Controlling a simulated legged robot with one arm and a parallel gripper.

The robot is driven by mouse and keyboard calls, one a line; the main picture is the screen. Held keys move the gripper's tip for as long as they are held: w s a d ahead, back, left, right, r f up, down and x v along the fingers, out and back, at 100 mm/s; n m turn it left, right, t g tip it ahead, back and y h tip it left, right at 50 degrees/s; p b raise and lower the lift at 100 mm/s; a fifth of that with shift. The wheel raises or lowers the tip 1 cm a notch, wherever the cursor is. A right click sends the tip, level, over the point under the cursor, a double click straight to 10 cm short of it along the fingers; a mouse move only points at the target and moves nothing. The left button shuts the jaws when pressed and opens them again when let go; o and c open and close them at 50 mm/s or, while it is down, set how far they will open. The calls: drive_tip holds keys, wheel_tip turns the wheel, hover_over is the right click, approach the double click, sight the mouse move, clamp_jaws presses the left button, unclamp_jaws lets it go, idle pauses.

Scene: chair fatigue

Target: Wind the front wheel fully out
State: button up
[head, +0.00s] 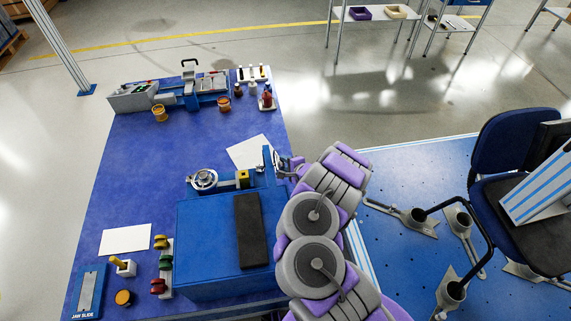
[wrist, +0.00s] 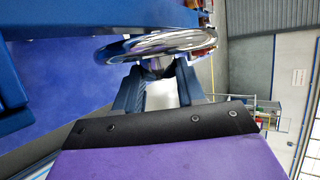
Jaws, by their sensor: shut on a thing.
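In the wrist view a chrome handwheel (wrist: 165,43), which I take as the front wheel, lies just beyond my fingertips, seen nearly edge-on. My gripper (wrist: 158,72) is shut on a part at the wheel's middle, with one blue finger on each side. In the head view my gripper (head: 284,163) is at the right end of the blue fixture, by an upright blue plate (head: 268,159). The wheel it holds is mostly hidden there. Another chrome handwheel (head: 203,179) shows at the fixture's left end, apart from my gripper. The wheel's turn position cannot be told.
A blue box (head: 205,240) with a black pad (head: 251,229) stands before the fixture. A yellow block (head: 243,178) sits on the fixture. Small coloured knobs, a vise and paper sheets lie on the blue table (head: 150,190). A blue chair (head: 510,140) stands at the right.

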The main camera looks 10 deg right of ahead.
drive_tip(key=shift+s+f+n+t, duration=0.15)
drive_tip(key=shift+f+n+t, duration=0.1)
drive_tip(key=shift+t, duration=0.45)
drive_tip(key=shift+s+f+n+t, duration=0.15)
drive_tip(key=shift+n+t, duration=0.1)
drive_tip(key=shift+t, duration=0.45)
drive_tip(key=shift+a+y, duration=0.1)
drive_tip(key=shift+y, duration=0.2)
drive_tip(key=o, duration=1)
drive_tip(key=shift+w+r, duration=0.1)
drive_tip(key=shift+o, duration=0.2)
drive_tip(key=p+v, duration=0.9)
drive_tip(key=v, duration=0.8)
drive_tip(key=shift+s+f+p, duration=0.2)
drive_tip(key=shift+f+p, duration=0.05)
drive_tip(key=shift+p, duration=0.05)
